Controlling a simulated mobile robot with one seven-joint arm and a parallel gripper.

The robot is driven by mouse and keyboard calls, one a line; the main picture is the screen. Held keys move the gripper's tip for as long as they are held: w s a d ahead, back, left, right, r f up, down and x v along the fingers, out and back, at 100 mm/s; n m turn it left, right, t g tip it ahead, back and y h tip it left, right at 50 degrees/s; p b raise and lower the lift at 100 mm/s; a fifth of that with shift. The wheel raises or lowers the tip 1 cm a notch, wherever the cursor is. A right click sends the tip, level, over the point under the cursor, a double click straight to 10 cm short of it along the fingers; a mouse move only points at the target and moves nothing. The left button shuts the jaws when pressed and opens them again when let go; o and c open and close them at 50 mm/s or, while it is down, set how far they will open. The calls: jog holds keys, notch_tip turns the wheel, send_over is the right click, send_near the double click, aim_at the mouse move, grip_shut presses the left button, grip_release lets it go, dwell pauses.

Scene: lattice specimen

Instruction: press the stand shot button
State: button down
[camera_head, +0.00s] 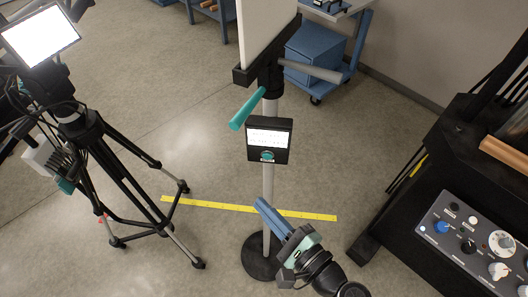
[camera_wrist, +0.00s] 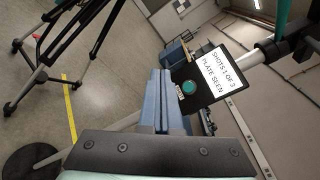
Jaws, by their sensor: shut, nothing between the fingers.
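The stand (camera_head: 267,185) is a pale upright pole on a round black base (camera_head: 259,258). A black box (camera_head: 281,138) with a white label is fixed on the pole. The round teal shot button (camera_head: 267,156) sits below the label; it also shows in the wrist view (camera_wrist: 189,88). There the label (camera_wrist: 218,71) reads "SHOTS 1 OF 3" and "PLATE SEEN". My gripper (camera_head: 262,204) is shut and empty, its blue fingers together, below the box. In the wrist view the blue fingertips (camera_wrist: 160,75) appear just left of the button. I cannot tell whether they touch the box.
A camera tripod (camera_head: 88,135) with a bright screen stands at left. A black machine with a knobbed control panel (camera_head: 478,240) is at right. A large white plate (camera_head: 260,28) and a teal handle (camera_head: 247,109) are above the box. Yellow tape (camera_head: 215,204) crosses the floor.

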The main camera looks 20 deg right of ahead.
aim_at(267, 156)
jog(key=w+d+b, duration=0.2)
jog(key=w+d, duration=0.2)
jog(key=w, duration=0.3)
jog(key=shift+w+d+b, duration=0.25)
jog(key=shift+b, duration=0.05)
dwell(2.1)
jog(key=shift+w+d, duration=0.25)
jog(key=shift+w, duration=0.1)
jog(key=shift+w+d+b, duration=0.2)
jog(key=shift+w+b, duration=0.1)
dwell(0.6)
dwell(0.3)
jog(key=shift+s+a+p, duration=0.35)
jog(key=shift+s+a, duration=0.1)
jog(key=shift+s, duration=0.2)
jog(key=shift+s, duration=0.1)
